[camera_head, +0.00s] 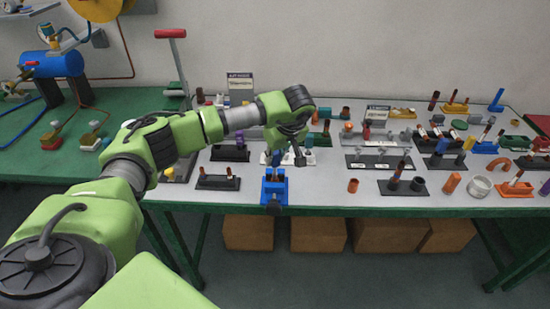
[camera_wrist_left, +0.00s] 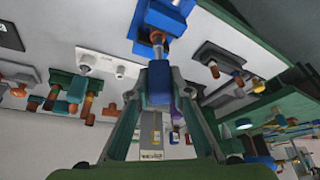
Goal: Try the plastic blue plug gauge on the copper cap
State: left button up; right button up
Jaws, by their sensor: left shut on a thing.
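My left gripper (camera_head: 283,152) is shut on the blue plug gauge. In the left wrist view the gauge's blue handle (camera_wrist_left: 160,84) sits between the fingers of the gripper (camera_wrist_left: 160,98), and its pale metal end points at the copper cap (camera_wrist_left: 158,38). The cap is held in a blue fixture (camera_wrist_left: 166,14). The gauge end is very close to the cap; I cannot tell whether it touches or enters it. In the head view the blue fixture (camera_head: 273,190) stands at the table's front edge, below the gripper, and the cap is hard to make out. My right gripper is out of view.
The grey table (camera_head: 330,190) carries several dark stands with gauges and copper fittings, mostly to the right. A black stand (camera_head: 217,183) is left of the fixture. A loose copper ring (camera_head: 353,185) lies to its right. Cardboard boxes (camera_head: 318,234) stand underneath.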

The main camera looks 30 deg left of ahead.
pick_arm(q)
jog(key=shift+r, duration=0.5)
jog(key=shift+r+p, duration=1.5)
jog(key=shift+r, duration=0.55)
jog(key=shift+a, duration=0.1)
